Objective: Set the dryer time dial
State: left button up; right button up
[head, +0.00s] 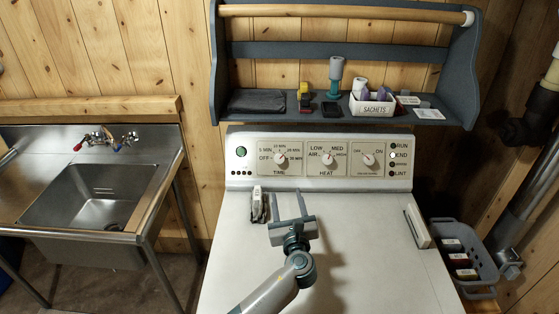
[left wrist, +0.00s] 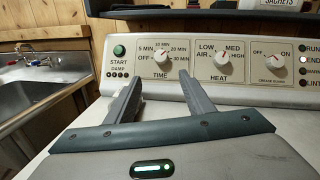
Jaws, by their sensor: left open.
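The time dial (head: 281,158) is a pale round knob on the left panel of the dryer's control board, marked OFF, 5, 10, 20 and 30 MIN. It also shows in the left wrist view (left wrist: 161,57), just beyond and above my fingertips. Its pointer looks turned up and to the right, but the exact mark is hard to read. My left gripper (head: 288,197) is over the dryer top (head: 355,255), in front of the dial and apart from it. Its fingers are spread and empty in the left wrist view (left wrist: 160,88). My right gripper is not in view.
The heat dial (head: 328,158) and the third dial (head: 368,160) sit to the right; the green start button (head: 240,152) is left. A small white-and-dark item (head: 257,204) stands left of my fingers. A shelf (head: 400,118) overhangs behind. A steel sink (head: 90,195) is left.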

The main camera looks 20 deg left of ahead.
pick_arm(q)
jog(key=shift+s+d, duration=0.1)
jog(key=shift+d, duration=0.05)
send_near(280, 160)
jog(key=b+x, duration=0.6)
jog(key=b, duration=0.1)
jog(key=shift+f, duration=0.2)
jog(key=shift+w+a+r+b, duration=0.2)
jog(key=shift+w+a+b, duration=0.2)
jog(key=shift+w, duration=0.25)
jog(key=c, duration=1)
